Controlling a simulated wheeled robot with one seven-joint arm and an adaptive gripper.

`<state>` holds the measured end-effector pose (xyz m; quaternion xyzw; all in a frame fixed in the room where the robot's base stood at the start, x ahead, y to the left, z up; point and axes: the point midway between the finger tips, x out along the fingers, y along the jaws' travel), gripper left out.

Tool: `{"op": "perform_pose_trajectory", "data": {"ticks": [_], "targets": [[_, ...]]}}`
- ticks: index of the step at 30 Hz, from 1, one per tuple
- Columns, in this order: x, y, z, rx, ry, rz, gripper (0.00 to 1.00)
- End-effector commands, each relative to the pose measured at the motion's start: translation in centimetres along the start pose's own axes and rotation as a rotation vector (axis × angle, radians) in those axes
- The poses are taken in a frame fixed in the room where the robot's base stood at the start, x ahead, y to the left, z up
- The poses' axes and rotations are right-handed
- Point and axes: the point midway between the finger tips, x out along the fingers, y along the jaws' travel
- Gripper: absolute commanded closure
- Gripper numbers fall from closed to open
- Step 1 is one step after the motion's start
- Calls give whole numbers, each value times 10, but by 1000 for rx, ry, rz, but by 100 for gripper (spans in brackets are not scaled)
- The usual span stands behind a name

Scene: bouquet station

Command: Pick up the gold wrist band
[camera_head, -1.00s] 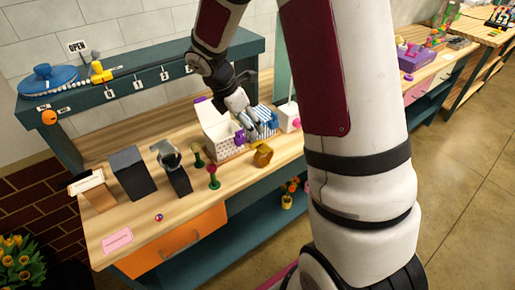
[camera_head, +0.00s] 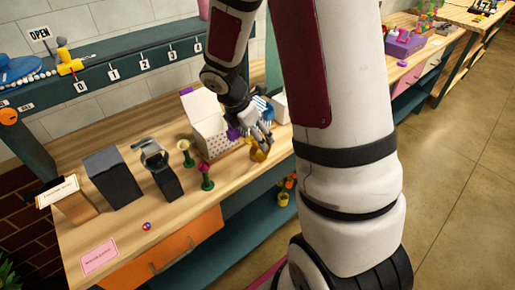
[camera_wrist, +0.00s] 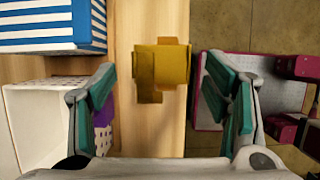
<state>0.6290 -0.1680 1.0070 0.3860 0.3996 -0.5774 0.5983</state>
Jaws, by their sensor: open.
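The gold wrist band (camera_head: 259,150) stands on the wooden bench top near its front edge, in the head view. In the wrist view the gold band (camera_wrist: 161,66) lies ahead of my gripper, between the lines of the two fingers. My gripper (camera_head: 262,138) is open and just above the band in the head view. In the wrist view my gripper (camera_wrist: 168,95) shows both teal-padded fingers spread wide, with nothing between the pads at their near part. I cannot tell whether a finger touches the band.
A white open box (camera_head: 207,127) with a dotted front stands left of the band, and a blue-striped box (camera_wrist: 52,25) lies beyond it. A dark watch on a stand (camera_head: 160,172) and small flower-like pieces (camera_head: 206,177) stand further left. The bench edge drops off close by.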

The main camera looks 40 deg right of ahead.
Motion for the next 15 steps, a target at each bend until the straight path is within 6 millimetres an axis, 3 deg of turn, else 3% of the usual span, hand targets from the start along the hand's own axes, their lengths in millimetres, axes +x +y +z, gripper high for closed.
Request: {"op": "perform_pose_trajectory", "data": {"ticks": [6,15], "targets": [[28,1,1,1,0,-2,30],[32,-1,2,1,0,-1,30]]}}
